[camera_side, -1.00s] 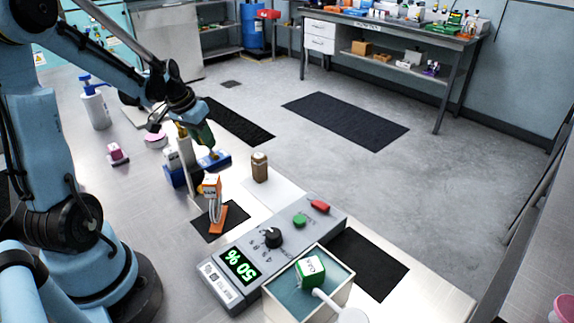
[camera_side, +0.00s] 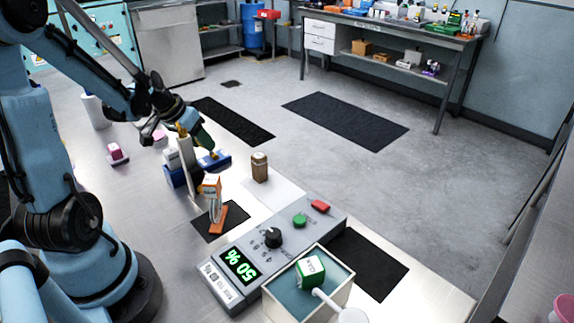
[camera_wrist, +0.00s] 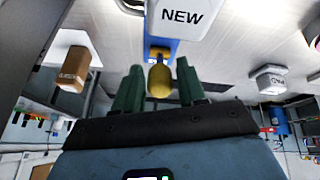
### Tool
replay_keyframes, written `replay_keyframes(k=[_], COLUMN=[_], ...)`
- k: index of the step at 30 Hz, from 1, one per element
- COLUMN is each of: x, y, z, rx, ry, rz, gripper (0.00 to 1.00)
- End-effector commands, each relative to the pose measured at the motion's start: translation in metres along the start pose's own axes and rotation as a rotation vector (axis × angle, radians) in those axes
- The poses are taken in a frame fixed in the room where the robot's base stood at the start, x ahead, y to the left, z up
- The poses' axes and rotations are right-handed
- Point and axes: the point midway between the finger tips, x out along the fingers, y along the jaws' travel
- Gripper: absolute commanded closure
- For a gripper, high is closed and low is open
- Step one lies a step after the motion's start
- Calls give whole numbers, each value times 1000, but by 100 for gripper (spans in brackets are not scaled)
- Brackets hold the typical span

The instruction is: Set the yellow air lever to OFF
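The yellow air lever (camera_wrist: 160,80) shows in the wrist view as a rounded yellow knob in front of a blue body (camera_wrist: 161,48). My gripper (camera_wrist: 160,88) has two green fingers, spread apart, one on each side of the knob with small gaps. I cannot tell how deep the knob sits between them. I cannot read an OFF mark.
A white block marked NEW (camera_wrist: 182,14) is close by the lever. A grey control box reading 50% (camera_side: 222,292) and an open tray (camera_side: 342,296) are nearer the camera.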

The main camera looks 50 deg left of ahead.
Motion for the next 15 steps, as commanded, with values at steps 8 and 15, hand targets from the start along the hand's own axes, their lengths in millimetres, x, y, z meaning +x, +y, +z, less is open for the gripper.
replay_keyframes(k=[8,15], x=[0,-7], y=[0,0], z=[0,0], rx=[0,0], ry=[-2,-2], rz=[0,-1], gripper=[48,48])
